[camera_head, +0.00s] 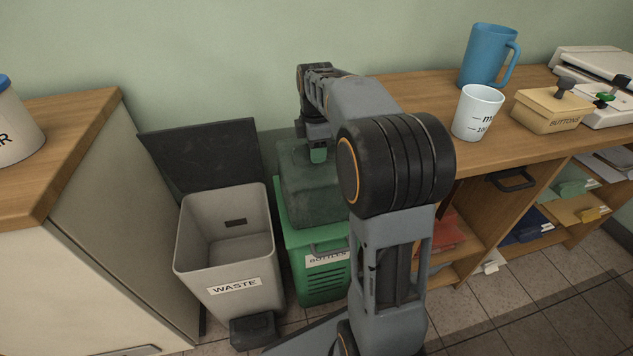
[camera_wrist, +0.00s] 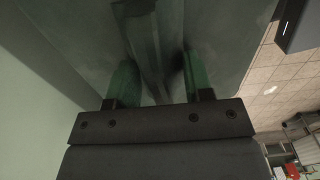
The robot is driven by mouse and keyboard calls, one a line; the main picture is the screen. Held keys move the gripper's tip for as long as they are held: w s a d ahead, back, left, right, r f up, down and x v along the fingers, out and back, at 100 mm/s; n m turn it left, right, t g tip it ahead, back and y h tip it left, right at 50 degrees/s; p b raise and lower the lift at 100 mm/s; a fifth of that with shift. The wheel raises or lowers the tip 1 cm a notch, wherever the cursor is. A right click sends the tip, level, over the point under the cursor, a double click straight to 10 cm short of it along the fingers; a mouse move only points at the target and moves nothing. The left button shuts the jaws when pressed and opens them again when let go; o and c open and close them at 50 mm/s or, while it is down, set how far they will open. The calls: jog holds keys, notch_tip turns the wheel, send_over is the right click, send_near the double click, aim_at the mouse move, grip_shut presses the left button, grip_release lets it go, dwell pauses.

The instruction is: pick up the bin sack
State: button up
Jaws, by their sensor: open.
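The bin sack (camera_head: 312,188) is a dark grey-green, boxy bag that stands up out of the green bottles bin (camera_head: 322,281). My gripper (camera_head: 318,154) points down at the top of the sack. In the wrist view my gripper (camera_wrist: 156,78) is open, with one green finger on each side of a folded ridge of the sack (camera_wrist: 148,35). I cannot tell whether the fingers touch the ridge. My arm hides part of the sack's right side and of the bin.
An open grey waste bin (camera_head: 228,270) stands left of the green bin, its dark lid (camera_head: 203,158) raised against the wall. A wooden counter on the right holds a blue jug (camera_head: 484,57), a white measuring cup (camera_head: 477,112) and a buttons box (camera_head: 548,108). A cabinet stands left.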

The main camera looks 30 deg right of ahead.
jog(key=shift+c, duration=0.2)
grip_shut()
jog(key=shift+r, duration=0.1)
dwell(1.0)
